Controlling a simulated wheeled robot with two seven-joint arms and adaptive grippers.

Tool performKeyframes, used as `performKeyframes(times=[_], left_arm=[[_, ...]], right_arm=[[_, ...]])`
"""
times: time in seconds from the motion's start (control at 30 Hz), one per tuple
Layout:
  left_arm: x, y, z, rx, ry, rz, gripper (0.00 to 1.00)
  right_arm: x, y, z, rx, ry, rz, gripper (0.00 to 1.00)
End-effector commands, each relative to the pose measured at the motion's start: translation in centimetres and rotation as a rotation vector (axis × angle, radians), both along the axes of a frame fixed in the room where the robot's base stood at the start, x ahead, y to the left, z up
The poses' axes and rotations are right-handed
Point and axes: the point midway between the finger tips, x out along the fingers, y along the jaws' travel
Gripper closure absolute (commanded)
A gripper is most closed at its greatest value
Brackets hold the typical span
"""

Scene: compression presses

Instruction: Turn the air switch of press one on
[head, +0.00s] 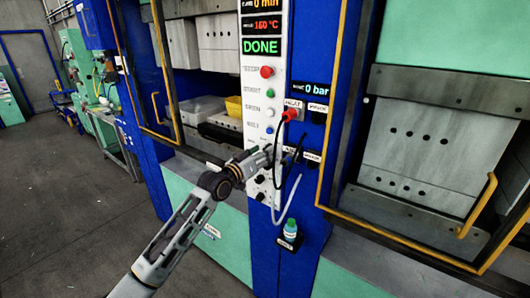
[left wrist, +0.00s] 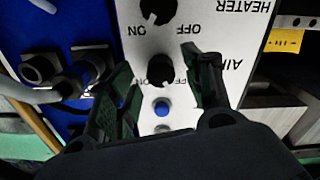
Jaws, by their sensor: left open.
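The air switch (left wrist: 161,71) is a black knob on the white control panel, beside the lettering AIR in the left wrist view. My open left gripper (left wrist: 156,62) has one dark finger on each side of the knob. I cannot tell whether the fingers touch it. The knob's ON label is partly hidden by a finger, and its exact setting is unclear. In the head view my left gripper (head: 268,156) is at the lower part of press one's panel (head: 252,95) and covers the area of the switch. My right gripper is not in view.
The heater knob (left wrist: 158,10) sits close to the air switch. A blue button (left wrist: 162,108) is on its other side. A black cable and grey hose (head: 288,205) hang just right of the gripper. The display reads DONE (head: 261,47); the gauge reads 0 bar (head: 314,88).

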Motion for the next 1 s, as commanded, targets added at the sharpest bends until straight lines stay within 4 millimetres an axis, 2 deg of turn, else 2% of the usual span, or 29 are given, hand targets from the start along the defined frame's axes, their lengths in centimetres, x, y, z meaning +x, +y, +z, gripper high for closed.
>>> performKeyframes(times=[0.23, 0.67, 1.0], left_arm=[[1.1, -0.9, 0.1, 0.0, 0.0, -0.001, 0.49], [1.4, -1.0, 0.0, 0.001, 0.001, 0.0, 0.49], [1.4, -1.0, 0.0, 0.0, 0.0, 0.0, 0.92]], right_arm=[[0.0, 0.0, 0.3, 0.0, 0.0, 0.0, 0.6], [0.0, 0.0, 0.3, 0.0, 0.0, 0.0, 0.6], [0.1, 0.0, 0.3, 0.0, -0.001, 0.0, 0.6]])
